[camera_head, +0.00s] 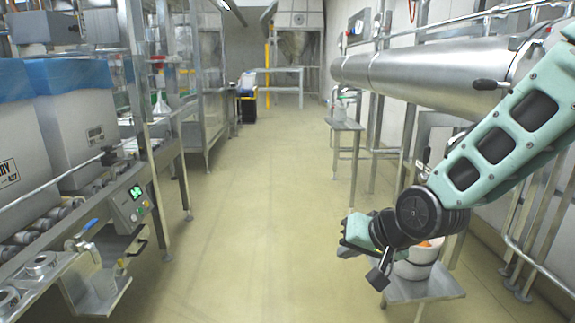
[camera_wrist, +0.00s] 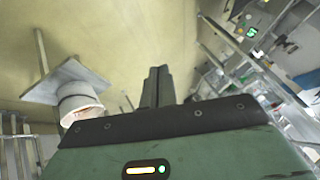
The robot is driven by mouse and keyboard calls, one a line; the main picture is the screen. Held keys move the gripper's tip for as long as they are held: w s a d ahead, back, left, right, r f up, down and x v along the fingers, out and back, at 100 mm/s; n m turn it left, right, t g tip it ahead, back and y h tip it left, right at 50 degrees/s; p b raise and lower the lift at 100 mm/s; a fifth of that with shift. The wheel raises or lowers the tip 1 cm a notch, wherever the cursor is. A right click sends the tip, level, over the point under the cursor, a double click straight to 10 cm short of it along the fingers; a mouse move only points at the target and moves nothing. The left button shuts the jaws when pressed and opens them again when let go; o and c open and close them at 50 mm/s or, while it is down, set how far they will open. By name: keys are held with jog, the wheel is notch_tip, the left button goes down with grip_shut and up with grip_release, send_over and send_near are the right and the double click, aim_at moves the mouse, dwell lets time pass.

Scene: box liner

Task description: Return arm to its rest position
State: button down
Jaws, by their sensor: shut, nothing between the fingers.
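My arm reaches in from the right side of the head view, over the aisle floor. My gripper (camera_head: 350,251) is at its left end, in front of and left of a white bucket (camera_head: 418,264). In the wrist view my gripper (camera_wrist: 158,86) shows with its two dark fingers together and nothing between them. The bucket (camera_wrist: 78,103) is to the left there, apart from the fingers. My wrist partly hides the bucket in the head view.
The bucket stands on a small metal table (camera_head: 430,288). A roller conveyor (camera_head: 40,245) carrying boxes with blue liners (camera_head: 75,120) runs along the left. A large steel pipe (camera_head: 420,77) is at right, behind my arm. The aisle floor (camera_head: 260,200) is clear.

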jog(key=s+d+r+n+g+h, duration=0.15)
jog(key=s+n+g+h, duration=0.45)
jog(key=s, duration=1.9)
notch_tip(320, 180, up, 22)
jog(key=n+g+y+p, duration=0.1)
jog(key=n+y+p, duration=0.1)
jog(key=p, duration=1.9)
jog(key=shift+s+d+f+n+p, duration=0.25)
jog(key=shift+s+d+n+p, duration=0.1)
jog(key=shift+s+n, duration=0.1)
jog(key=shift+d, duration=0.15)
